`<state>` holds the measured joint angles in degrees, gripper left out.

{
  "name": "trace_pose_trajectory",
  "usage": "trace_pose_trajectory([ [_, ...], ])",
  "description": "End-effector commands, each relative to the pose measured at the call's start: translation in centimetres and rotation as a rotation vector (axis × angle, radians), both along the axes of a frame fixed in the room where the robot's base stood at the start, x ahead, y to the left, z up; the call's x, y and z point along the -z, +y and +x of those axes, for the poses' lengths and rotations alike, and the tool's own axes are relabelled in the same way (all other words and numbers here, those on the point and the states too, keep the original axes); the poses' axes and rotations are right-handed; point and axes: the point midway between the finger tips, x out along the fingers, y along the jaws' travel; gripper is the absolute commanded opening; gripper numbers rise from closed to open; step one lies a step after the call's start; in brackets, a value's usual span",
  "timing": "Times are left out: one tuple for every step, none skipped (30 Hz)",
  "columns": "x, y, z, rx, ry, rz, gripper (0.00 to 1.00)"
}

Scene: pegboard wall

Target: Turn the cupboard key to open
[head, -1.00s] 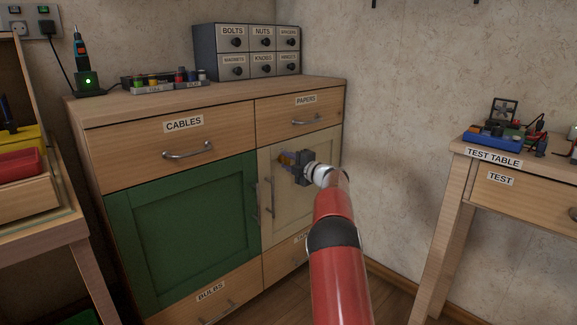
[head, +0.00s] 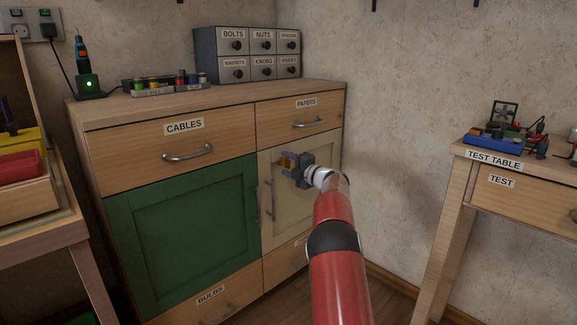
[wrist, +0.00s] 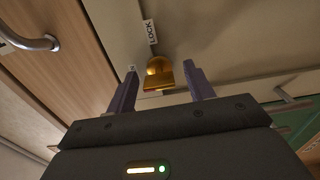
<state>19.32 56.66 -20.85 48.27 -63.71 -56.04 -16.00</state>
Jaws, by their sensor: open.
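The cupboard has a cream door (head: 284,208) on the right of the wooden cabinet. In the wrist view a gold key (wrist: 158,75) stands out from the cream door (wrist: 215,40), below a LOCK label (wrist: 150,32). My gripper (wrist: 158,88) is open. Its two purple fingers stand on either side of the key, with a gap on each side. In the head view my gripper (head: 283,161) is in front of the upper part of the cream door, and a bit of the key's gold (head: 287,162) shows between the fingers.
A green door (head: 183,228) with a handle is left of the cream door. The PAPERS drawer (head: 300,115) is above it, with a metal handle that also shows in the wrist view (wrist: 30,40). The test table (head: 490,160) stands at the right, with bare wall between.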

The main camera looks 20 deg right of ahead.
Motion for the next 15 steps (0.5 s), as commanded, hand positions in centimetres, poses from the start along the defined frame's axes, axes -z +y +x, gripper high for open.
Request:
trace_pose_trajectory([
  [0.0, 0.0, 0.0, 0.000, 0.000, 0.000, 0.53],
  [0.0, 0.0, 0.0, 0.000, 0.000, 0.000, 0.53],
  [-0.1, -0.1, -0.1, 0.001, 0.000, 0.000, 0.53],
  [-0.1, -0.1, -0.2, 0.001, -0.001, 0.000, 0.53],
  [-0.1, -0.2, -0.3, 0.001, 0.000, 0.000, 0.53],
  [0.0, -0.3, -0.6, 0.002, 0.000, 0.000, 0.53],
  [0.0, -0.5, -0.9, 0.003, 0.000, 0.000, 0.53],
  [-0.1, -0.6, -1.2, 0.003, 0.000, 0.001, 0.53],
  [-0.1, -0.8, -1.7, 0.003, 0.000, 0.001, 0.53],
  [0.0, -0.9, -2.2, 0.003, 0.000, 0.001, 0.53],
  [-0.1, -1.0, -2.6, 0.003, 0.001, 0.002, 0.53],
  [0.0, -1.3, -3.2, 0.004, 0.001, 0.002, 0.53],
  [-0.1, -1.5, -3.7, 0.003, 0.000, 0.001, 0.53],
  [0.0, -1.6, -4.2, 0.003, 0.001, 0.002, 0.53],
  [0.0, -1.8, -4.7, 0.003, 0.001, 0.002, 0.53],
])
